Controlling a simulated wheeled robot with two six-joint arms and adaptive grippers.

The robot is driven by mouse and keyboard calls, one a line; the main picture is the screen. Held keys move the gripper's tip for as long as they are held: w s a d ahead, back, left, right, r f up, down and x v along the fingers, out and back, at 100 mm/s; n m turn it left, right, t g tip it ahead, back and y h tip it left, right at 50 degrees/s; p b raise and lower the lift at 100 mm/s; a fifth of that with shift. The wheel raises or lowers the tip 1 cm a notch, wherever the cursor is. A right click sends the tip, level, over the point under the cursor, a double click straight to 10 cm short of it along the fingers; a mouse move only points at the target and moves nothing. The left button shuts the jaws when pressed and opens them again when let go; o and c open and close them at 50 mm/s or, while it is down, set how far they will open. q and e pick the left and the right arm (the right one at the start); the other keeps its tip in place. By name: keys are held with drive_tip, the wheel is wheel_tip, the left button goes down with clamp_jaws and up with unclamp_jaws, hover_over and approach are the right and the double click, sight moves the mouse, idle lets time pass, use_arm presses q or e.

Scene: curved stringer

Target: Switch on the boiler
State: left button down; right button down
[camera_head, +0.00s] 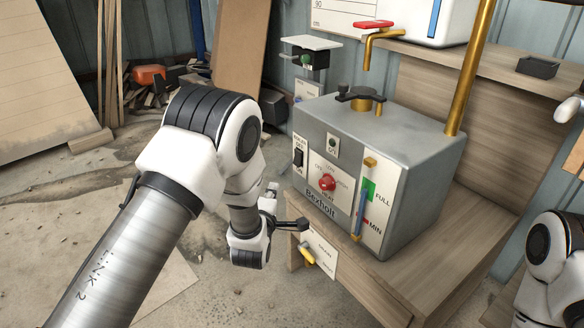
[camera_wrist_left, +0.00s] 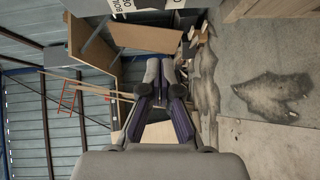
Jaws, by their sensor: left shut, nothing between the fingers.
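The boiler (camera_head: 420,171) is a grey metal box on a wooden bench, with a "Bexholt" front plate. A black rocker switch (camera_head: 298,157) sits at the left of its front, under a small label. A red knob (camera_head: 327,183) is at the middle of the plate. A white label (camera_wrist_left: 125,6), cut off, shows at the top there.
A blue sight gauge (camera_head: 361,212) marked FULL and MIN stands on the boiler's right front. Part of my right arm shows at the right edge.

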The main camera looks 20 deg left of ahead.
use_arm(q)
drive_tip(key=b, duration=0.4)
approach(297, 158)
drive_tip(key=w+a+f, duration=0.3)
drive_tip(key=w+a, duration=0.1)
drive_tip(key=w+d, duration=0.1)
drive_tip(key=w+d+b, duration=0.1)
drive_tip(key=shift+w+r, duration=0.15)
drive_tip(key=shift+w, duration=0.25)
